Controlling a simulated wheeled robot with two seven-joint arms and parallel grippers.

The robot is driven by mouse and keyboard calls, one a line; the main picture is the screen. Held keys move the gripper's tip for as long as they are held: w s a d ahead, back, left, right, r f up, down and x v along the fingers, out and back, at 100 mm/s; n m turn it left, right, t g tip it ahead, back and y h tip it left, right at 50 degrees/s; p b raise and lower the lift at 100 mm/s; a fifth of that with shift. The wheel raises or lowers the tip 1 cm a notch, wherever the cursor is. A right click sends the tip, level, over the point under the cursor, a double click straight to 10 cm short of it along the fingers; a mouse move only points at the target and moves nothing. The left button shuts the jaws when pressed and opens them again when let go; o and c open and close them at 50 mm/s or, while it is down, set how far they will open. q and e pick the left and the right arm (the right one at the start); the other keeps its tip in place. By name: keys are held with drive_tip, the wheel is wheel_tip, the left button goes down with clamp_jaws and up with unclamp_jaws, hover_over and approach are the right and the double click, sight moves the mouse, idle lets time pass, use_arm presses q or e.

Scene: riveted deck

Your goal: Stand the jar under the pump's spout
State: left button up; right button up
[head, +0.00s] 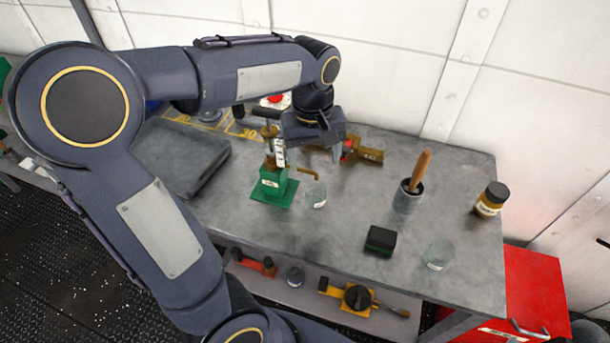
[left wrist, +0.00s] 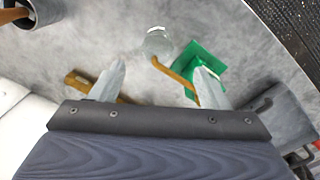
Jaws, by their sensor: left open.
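The green pump (head: 272,183) stands on the bench with a brass spout (head: 308,171) reaching right; it also shows in the left wrist view (left wrist: 205,60). A clear glass jar (head: 316,195) with a pale label stands upright by the spout's tip. In the left wrist view the jar (left wrist: 158,41) lies right at the spout's end; I cannot tell whether its mouth is fully beneath the tip. My left gripper (head: 315,143) is above and behind the jar, open and empty, fingers (left wrist: 160,80) apart. My right gripper is not in view.
A second glass jar (head: 439,255) stands near the front edge by a dark block (head: 380,240). A grey cup with a wooden handle (head: 408,195) and a brown jar (head: 491,199) stand at right. A brass-coloured tool (head: 368,154) lies behind; a grey tray (head: 180,155) is left.

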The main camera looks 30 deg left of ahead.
use_arm(q)
drive_tip(key=s+d+m+t+h, duration=0.1)
drive_tip(key=s+d+m+t, duration=0.1)
drive_tip(key=s, duration=0.6)
drive_tip(key=s+d+f+m+t+h, duration=0.1)
drive_tip(key=s+d+m+t+h, duration=0.1)
drive_tip(key=s+m, duration=0.3)
drive_tip(key=s+t, duration=0.1)
drive_tip(key=s, duration=0.2)
